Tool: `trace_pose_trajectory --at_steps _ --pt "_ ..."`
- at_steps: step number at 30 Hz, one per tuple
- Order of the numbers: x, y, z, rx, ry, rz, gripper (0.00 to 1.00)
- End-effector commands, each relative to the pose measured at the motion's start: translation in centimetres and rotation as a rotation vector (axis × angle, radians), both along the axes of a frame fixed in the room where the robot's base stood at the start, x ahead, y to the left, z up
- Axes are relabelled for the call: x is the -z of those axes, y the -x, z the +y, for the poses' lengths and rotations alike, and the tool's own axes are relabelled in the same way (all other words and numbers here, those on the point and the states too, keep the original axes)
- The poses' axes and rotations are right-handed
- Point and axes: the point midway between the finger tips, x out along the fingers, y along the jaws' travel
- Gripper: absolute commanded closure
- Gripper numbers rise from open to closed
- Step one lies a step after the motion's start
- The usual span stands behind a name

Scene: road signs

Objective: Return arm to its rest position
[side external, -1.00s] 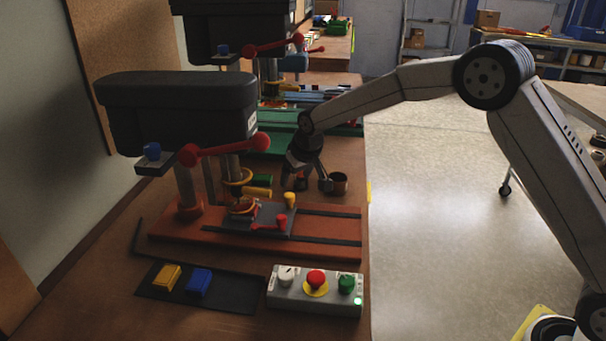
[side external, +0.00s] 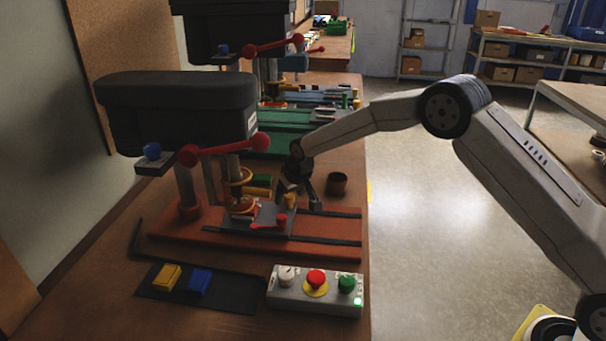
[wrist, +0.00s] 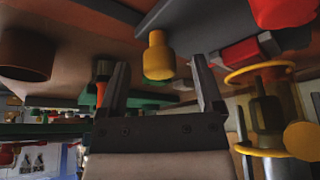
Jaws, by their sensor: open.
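My arm reaches in from the right in the side view, bent at the elbow. My gripper (side external: 300,197) is low over the red drill press base (side external: 330,228), just behind the small grey vise plate (side external: 262,221). In the wrist view my gripper (wrist: 160,92) shows its two fingers spread apart with nothing held between them. A yellow knob (wrist: 158,56) appears beyond and between the fingers there; contact cannot be told.
The black drill press head (side external: 175,95) with its red lever (side external: 225,148) stands left of my gripper. The control box (side external: 315,290) and yellow and blue blocks (side external: 182,280) are in front. Open floor lies right of the bench.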

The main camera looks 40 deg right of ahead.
Motion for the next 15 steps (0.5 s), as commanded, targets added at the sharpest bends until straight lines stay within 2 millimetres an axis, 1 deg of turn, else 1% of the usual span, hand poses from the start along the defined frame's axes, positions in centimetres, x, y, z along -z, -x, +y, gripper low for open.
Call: trace_pose_trajectory --at_steps 8,11,15 --pt "-0.3 0.3 -0.1 0.0 0.0 0.002 0.15" --pt "-0.6 1.0 -0.3 0.0 0.0 0.006 0.15" --pt "-1.4 2.6 -0.7 -0.001 0.0 0.016 0.15"
